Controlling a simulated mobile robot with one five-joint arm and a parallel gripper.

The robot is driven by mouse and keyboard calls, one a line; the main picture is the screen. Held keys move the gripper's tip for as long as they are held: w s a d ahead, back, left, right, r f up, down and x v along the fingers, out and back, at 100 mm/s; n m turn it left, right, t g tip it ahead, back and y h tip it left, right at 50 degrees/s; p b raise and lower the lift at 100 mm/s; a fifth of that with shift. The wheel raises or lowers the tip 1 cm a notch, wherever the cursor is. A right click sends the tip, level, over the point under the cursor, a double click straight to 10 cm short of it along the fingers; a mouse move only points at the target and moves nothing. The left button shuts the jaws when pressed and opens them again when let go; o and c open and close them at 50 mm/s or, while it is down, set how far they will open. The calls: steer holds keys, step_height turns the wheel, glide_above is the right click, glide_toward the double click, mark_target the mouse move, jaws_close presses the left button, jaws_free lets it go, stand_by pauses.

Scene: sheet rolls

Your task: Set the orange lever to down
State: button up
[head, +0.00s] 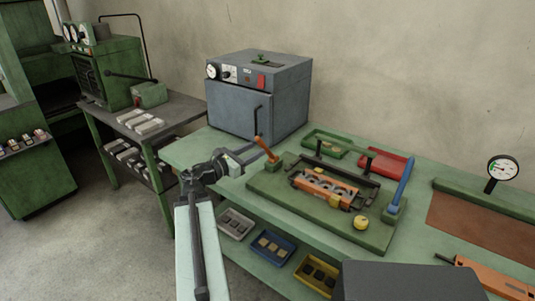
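The orange lever (266,149) stands on the left back corner of the green base plate (282,203) on the bench. It is tilted, with its top leaning to the left. My gripper (248,156) is beside the lever, just to its left, at the end of my arm reaching up from the bottom. Its fingertips are small and close to the lever. I cannot tell whether they touch it or whether they are open.
A blue lever (401,184) stands at the plate's right side. A grey oven (260,92) stands behind my gripper. An orange fixture (325,188) and a yellow knob (361,223) are on the plate. A red tray (388,163) lies behind; a gauge (502,169) stands right.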

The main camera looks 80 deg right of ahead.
steer(key=x, duration=0.7)
steer(key=shift+s+d, duration=0.25)
steer(key=shift+d, duration=0.05)
steer(key=shift+r, duration=0.1)
jaws_close()
steer(key=shift+w, duration=0.1)
stand_by(0.8)
